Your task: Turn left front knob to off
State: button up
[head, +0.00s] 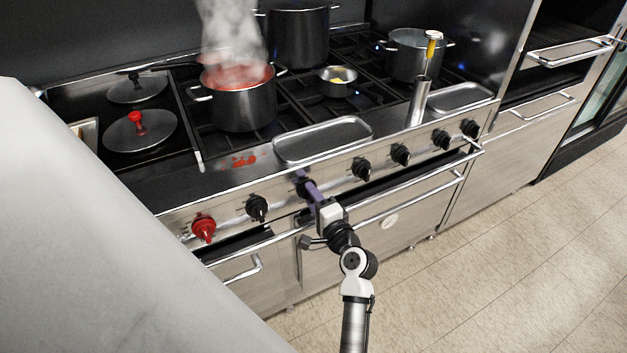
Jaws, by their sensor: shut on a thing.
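A row of knobs runs along the stove's front panel. My gripper (312,191) reaches up to the panel from the front. Its purple fingers are shut on a black knob (301,178), the third knob from the left, and mostly cover it. The pointer angle of this knob is hidden. To its left are a black knob (257,207) and a red knob (203,228). To its right is another black knob (361,168). No labels are readable, so I cannot confirm which is the left front knob.
A steaming pot of red sauce (244,106) stands on the left burners, behind the panel. A steel tray (323,139) lies on the front ledge. A handrail (395,211) runs below the knobs. Open tiled floor (475,270) lies to the right.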

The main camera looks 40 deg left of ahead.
jog(key=shift+m, duration=0.3)
dwell(0.4)
jog(key=o, duration=1)
jog(key=shift+d, duration=0.1)
jog(key=b+v, duration=0.3)
jog(key=v, duration=1)
jog(key=shift+s+d, duration=0.1)
jog(key=shift+d, duration=0.2)
